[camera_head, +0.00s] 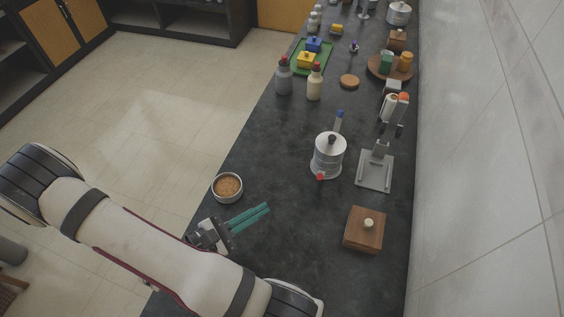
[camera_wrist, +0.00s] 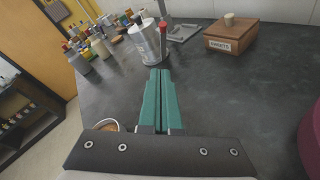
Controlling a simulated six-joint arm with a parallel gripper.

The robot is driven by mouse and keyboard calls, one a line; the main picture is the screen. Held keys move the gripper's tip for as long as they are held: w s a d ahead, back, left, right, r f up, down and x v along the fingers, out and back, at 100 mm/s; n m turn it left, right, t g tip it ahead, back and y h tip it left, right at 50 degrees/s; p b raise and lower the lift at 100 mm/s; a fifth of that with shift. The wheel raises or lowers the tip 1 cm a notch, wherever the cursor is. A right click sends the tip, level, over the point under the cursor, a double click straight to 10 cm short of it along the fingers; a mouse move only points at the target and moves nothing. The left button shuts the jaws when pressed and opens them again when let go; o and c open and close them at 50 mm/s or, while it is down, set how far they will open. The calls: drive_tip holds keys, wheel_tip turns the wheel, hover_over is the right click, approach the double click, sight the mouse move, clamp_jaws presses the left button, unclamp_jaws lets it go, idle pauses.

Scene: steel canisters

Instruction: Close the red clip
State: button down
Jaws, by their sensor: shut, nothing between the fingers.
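A steel canister (camera_head: 328,155) with a dark lid knob stands upright on the dark counter; it also shows in the wrist view (camera_wrist: 146,46). The red clip (camera_head: 320,176) is on its near side. In the wrist view the red clip end (camera_wrist: 162,26) tops a dark lever at the canister's right side; whether it stands off the wall is hard to tell. My gripper (camera_head: 267,207) has teal fingers, shut and empty, low over the counter. It is in front of the canister and apart from it; the fingertips (camera_wrist: 160,73) point toward the canister.
A bowl of brown food (camera_head: 228,187) sits left of my fingers. A wooden box (camera_head: 363,230) with a pale knob is at the right. A grey metal stand (camera_head: 375,172) is right of the canister. Bottles (camera_head: 315,84) stand farther back. The counter before the canister is clear.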

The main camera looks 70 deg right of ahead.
approach(321, 177)
drive_tip(key=d+f, duration=0.3)
drive_tip(key=f, duration=0.2)
drive_tip(key=shift+w+d, duration=0.1)
drive_tip(key=shift+d, duration=0.3)
drive_tip(key=shift+s+d+r, duration=0.9)
drive_tip(key=shift+s+r, duration=0.05)
drive_tip(key=shift+s, duration=0.2)
drive_tip(key=shift+r, duration=0.1)
drive_tip(key=shift+d+r+n+t+y, duration=0.3)
drive_tip(key=shift+d+r+y, duration=0.25)
drive_tip(key=shift+d+y, duration=0.55)
drive_tip(key=shift+d+r+n+t+y, duration=0.25)
drive_tip(key=shift+d+r+n+y, duration=0.4)
drive_tip(key=shift+d, duration=0.6)
drive_tip(key=shift+d+r+n+t+y, duration=0.2)
drive_tip(key=shift+d+r+y, duration=0.3)
drive_tip(key=shift+d+y, duration=0.65)
